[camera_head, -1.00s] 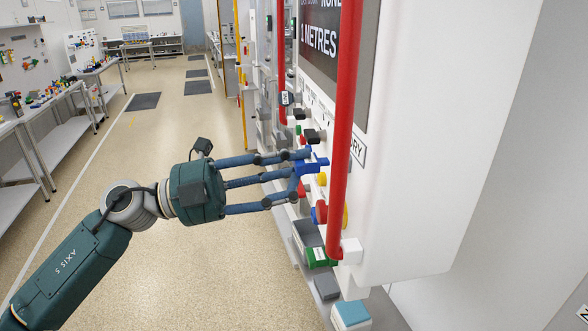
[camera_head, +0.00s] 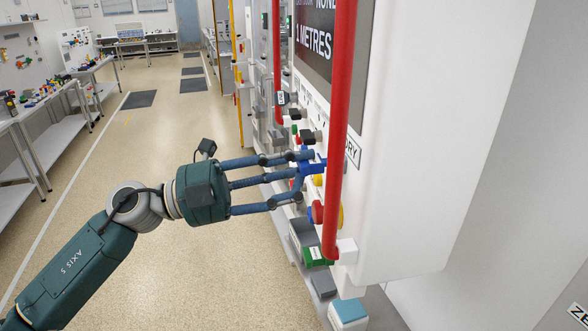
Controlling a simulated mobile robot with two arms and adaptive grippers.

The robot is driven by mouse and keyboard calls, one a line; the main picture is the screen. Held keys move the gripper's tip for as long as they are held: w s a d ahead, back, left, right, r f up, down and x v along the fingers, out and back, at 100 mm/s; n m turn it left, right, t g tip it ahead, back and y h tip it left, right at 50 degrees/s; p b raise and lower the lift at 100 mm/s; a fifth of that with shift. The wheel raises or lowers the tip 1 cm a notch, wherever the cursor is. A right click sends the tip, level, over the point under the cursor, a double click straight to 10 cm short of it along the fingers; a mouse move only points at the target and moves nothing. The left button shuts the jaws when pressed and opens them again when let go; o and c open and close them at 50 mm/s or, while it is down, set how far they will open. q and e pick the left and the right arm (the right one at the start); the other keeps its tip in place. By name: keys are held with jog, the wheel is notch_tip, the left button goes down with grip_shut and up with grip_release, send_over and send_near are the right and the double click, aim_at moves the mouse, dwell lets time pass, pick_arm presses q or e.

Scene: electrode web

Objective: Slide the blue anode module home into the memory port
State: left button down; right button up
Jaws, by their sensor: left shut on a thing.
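The blue anode module (camera_head: 312,167) is at the front of the white machine panel, partly hidden by my fingers and the red rail. My left gripper (camera_head: 303,177) is shut on the module, with its blue-grey fingers pointing right at the panel. Part of a label ending in "RY" (camera_head: 352,152) shows beside the red rail, close to the module. The port's opening is hidden, so I cannot tell how far the module is in it. My right gripper is not in view.
A vertical red rail (camera_head: 340,120) stands in front of the panel, just right of the module. A red knob (camera_head: 316,212), a yellow button (camera_head: 318,180) and black knobs (camera_head: 311,136) surround the gripper. A green block (camera_head: 317,256) sits below. The floor (camera_head: 190,270) left is clear.

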pick_arm(q)
jog(key=shift+p+x, duration=0.4)
jog(key=shift+x, duration=0.35)
jog(key=c, duration=1)
grip_release()
jog(key=shift+f, duration=0.1)
jog(key=v, duration=1.2)
